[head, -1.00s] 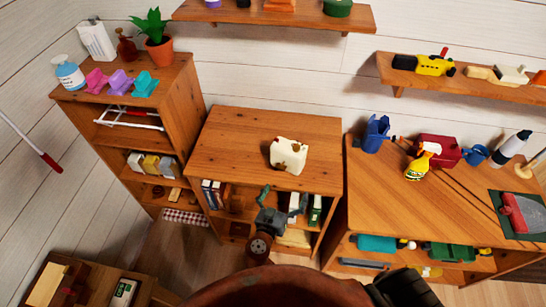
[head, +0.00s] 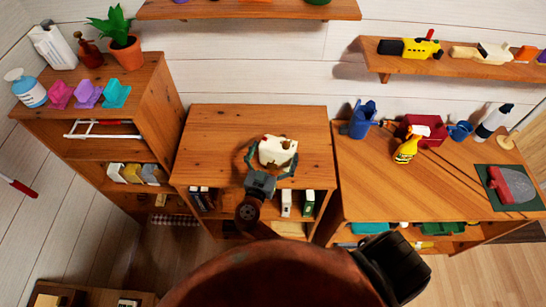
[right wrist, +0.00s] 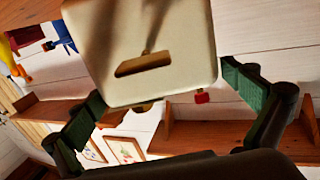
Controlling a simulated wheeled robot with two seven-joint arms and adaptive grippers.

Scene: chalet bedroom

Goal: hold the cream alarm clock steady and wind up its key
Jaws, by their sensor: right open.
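The cream alarm clock (head: 278,152) sits on the top of the middle wooden cabinet (head: 215,135), near its front right. My right gripper (head: 268,166) is open, with its green-padded fingers on either side of the clock. In the right wrist view, the clock's cream face with a dark slot (right wrist: 150,45) fills the space between the fingers (right wrist: 165,92). Small gaps seem to remain, but I cannot tell whether either finger touches. I cannot make out the key for certain. My left gripper is out of view.
A taller shelf (head: 150,90) with a potted plant (head: 122,42) stands left. The cabinet top left of the clock is clear.

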